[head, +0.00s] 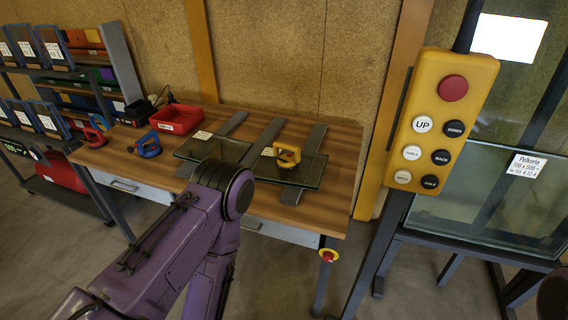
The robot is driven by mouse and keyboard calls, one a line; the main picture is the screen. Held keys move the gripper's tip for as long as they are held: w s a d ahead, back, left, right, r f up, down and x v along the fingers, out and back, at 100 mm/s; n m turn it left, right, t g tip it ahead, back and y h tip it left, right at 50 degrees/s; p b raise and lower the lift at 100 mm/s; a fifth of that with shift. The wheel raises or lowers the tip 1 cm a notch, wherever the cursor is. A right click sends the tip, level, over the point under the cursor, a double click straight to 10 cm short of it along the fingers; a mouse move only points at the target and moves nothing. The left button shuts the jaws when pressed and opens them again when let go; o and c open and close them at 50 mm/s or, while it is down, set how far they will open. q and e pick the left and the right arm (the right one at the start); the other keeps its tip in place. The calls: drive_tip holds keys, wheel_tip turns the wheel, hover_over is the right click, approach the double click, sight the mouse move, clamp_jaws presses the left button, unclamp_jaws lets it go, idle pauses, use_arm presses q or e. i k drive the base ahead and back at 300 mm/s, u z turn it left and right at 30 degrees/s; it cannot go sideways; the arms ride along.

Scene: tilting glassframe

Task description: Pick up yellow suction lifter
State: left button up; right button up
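The yellow suction lifter (287,155) sits on a dark glass pane (300,172) on the wooden workbench, right of a small white label. My purple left arm reaches up from the lower left, and its rounded joint is in front of the bench's front edge, left of and nearer than the lifter. Neither gripper shows. A small dark purple part, which seems to be my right arm, shows at the bottom right edge.
A blue lifter (145,145), a red lifter (95,135) and a red bin (177,119) stand on the workbench (335,150). A yellow button pendant (440,150) hangs at the right, before a glass rack (490,205). Shelves (75,75) stand at left.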

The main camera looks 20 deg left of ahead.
sight(293, 161)
drive_tip(key=k, duration=1.15)
drive_tip(key=u, duration=0.25)
drive_tip(key=i, duration=1.85)
drive_tip(key=z, duration=0.15)
